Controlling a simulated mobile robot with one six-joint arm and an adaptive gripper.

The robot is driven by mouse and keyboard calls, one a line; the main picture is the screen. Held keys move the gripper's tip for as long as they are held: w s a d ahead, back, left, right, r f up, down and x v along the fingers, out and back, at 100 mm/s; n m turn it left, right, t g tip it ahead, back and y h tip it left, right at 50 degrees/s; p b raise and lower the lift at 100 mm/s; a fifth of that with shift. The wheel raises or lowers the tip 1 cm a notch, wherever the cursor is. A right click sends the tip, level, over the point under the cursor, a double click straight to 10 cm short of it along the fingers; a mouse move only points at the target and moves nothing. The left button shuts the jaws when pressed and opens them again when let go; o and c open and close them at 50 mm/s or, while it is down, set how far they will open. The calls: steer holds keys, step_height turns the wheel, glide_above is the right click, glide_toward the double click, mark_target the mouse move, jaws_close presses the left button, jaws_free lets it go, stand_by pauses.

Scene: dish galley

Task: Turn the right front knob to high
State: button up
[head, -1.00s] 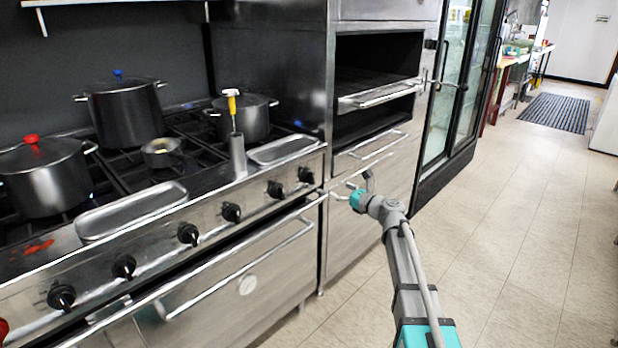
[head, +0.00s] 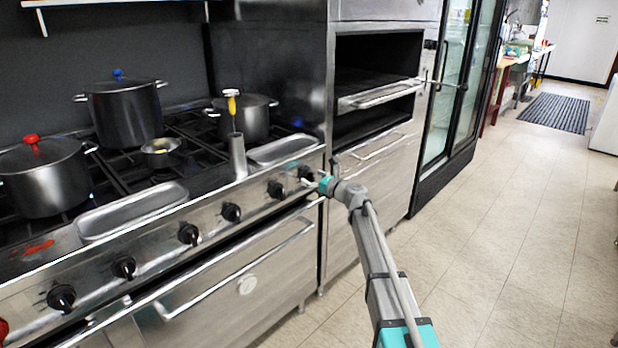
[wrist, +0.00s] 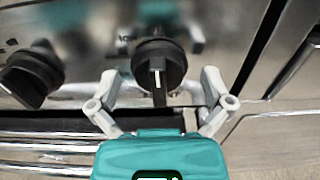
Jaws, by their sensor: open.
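The right front knob (head: 305,174) is a black knob at the right end of the stove's front panel. In the wrist view the knob (wrist: 158,65) has a white mark on its grip bar, which points down in that picture. My gripper (head: 312,184) is at this knob in the head view and partly covers it. In the wrist view my gripper (wrist: 152,84) is open, with one finger on each side of the knob's lower part. I cannot tell whether the fingers touch it.
Another black knob (wrist: 30,78) is close on the left in the wrist view. The oven handle bar (head: 240,268) runs below the panel. Pots, including one with a red-knobbed lid (head: 45,175), stand on the stove. The floor (head: 510,240) at right is clear.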

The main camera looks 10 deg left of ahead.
steer(key=shift+w+a, duration=0.25)
steer(key=shift+a, duration=0.05)
steer(key=c, duration=1)
steer(key=shift+a, duration=0.1)
